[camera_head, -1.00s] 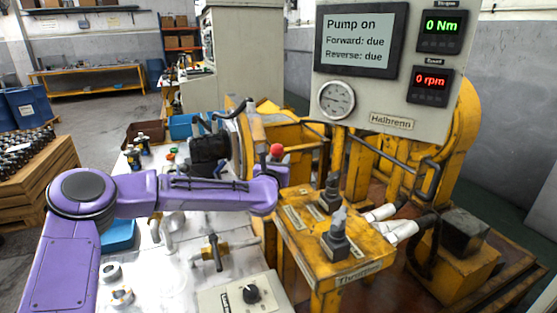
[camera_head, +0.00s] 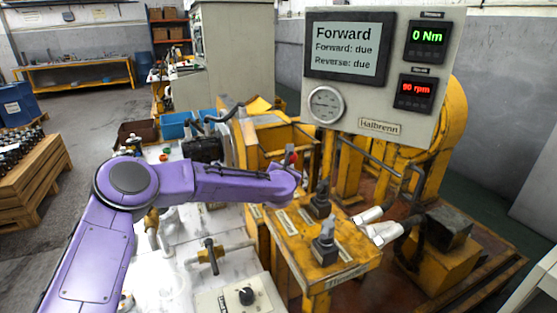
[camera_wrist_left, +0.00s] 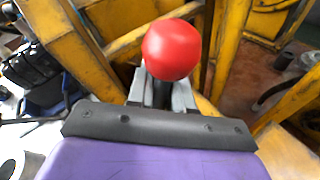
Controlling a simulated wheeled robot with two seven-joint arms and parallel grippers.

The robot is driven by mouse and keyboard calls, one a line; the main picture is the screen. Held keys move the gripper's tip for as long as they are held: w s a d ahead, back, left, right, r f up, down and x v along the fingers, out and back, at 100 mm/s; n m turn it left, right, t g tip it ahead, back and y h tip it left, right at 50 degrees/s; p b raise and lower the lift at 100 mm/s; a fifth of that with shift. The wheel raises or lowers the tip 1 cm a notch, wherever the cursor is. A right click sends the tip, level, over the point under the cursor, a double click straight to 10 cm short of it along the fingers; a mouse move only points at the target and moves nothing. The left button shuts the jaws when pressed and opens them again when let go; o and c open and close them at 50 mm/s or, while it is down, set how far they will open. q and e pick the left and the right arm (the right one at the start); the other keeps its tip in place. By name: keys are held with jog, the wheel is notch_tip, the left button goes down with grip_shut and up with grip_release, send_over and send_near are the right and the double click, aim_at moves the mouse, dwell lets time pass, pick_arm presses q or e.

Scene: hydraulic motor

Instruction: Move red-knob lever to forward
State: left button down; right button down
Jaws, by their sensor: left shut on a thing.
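The red knob (camera_wrist_left: 171,50) fills the middle of the left wrist view, just beyond my left gripper (camera_wrist_left: 163,93). The grey fingers are shut on the red-knob lever, whose shaft is mostly hidden under the knob and between the fingers. In the head view the red knob (camera_head: 291,157) shows at the end of my purple left arm, at the yellow stand; the fingers are hidden there. The display (camera_head: 347,47) reads "Forward", with "Forward: due" and "Reverse: due" below. My right gripper is not in view.
Two more grey levers stand on the yellow control box (camera_head: 345,268), close to the right of my left arm. Readouts show 0 Nm (camera_head: 427,41) and 90 rpm (camera_head: 416,93). A white bench (camera_head: 175,290) with brass fittings lies below the arm.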

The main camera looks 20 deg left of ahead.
pick_arm(q)
jog(key=c, duration=1.1)
grip_release()
jog(key=shift+d, duration=0.15)
jog(key=b+v, duration=0.2)
jog(key=v, duration=0.8)
jog(key=shift+s+d, duration=0.1)
jog(key=shift+s, duration=0.1)
jog(key=shift+r, duration=0.1)
